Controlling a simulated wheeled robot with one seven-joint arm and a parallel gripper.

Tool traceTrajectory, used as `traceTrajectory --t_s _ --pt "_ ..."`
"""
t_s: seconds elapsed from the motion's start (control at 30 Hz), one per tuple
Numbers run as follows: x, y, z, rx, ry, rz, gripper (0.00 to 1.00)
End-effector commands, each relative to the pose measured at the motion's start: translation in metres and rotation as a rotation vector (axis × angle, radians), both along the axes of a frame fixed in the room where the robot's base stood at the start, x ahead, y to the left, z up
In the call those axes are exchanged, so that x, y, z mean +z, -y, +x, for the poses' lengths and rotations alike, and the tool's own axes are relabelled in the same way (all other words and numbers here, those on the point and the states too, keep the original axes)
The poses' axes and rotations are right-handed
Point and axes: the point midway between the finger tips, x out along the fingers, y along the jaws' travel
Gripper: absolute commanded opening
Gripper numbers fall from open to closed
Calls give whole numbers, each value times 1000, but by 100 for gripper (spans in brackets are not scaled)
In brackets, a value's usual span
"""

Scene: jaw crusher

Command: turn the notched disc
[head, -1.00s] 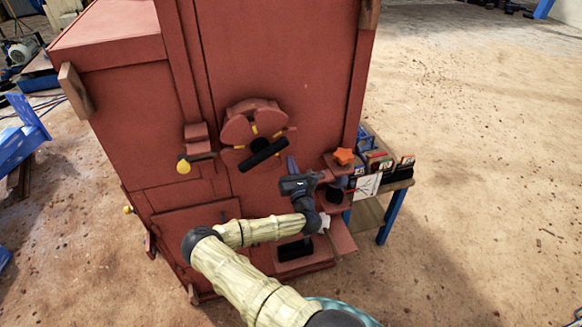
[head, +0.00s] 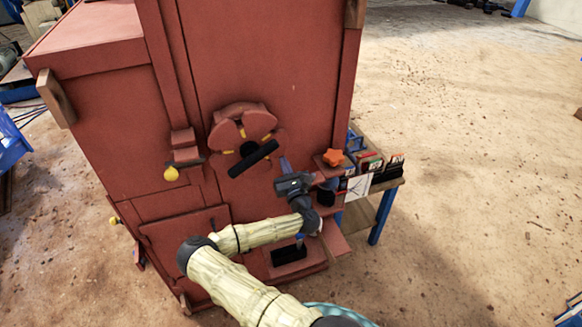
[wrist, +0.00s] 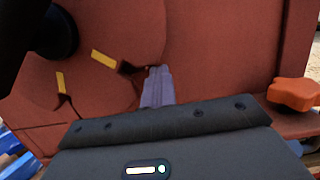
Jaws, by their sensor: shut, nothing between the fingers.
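The notched disc (head: 239,131) is a red round plate with yellow marks and notches at its rim, on the front of the red machine. A black bar handle (head: 254,158) crosses its lower part. In the wrist view the disc (wrist: 110,75) fills the upper left, with two yellow marks and a dark notch showing. My gripper (head: 285,163) is just right of and below the disc. Its grey fingers (wrist: 158,86) are shut and empty, and their tips appear near the disc's edge by a notch. I cannot tell whether they touch it.
An orange star knob (head: 333,157) sits on a ledge right of my gripper; it also shows in the wrist view (wrist: 294,94). A yellow-ended lever (head: 172,174) is left of the disc. A side table (head: 391,184) with boxes stands at the right.

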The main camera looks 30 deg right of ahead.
Motion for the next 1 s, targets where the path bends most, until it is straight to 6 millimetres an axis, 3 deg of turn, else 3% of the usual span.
traceTrajectory --t_s 0.1,0.47,1.0 --pt "11 -3 2 6 17 -21 0" --pt "10 -5 3 10 13 -21 0" --pt "-32 -1 2 5 16 -22 0"
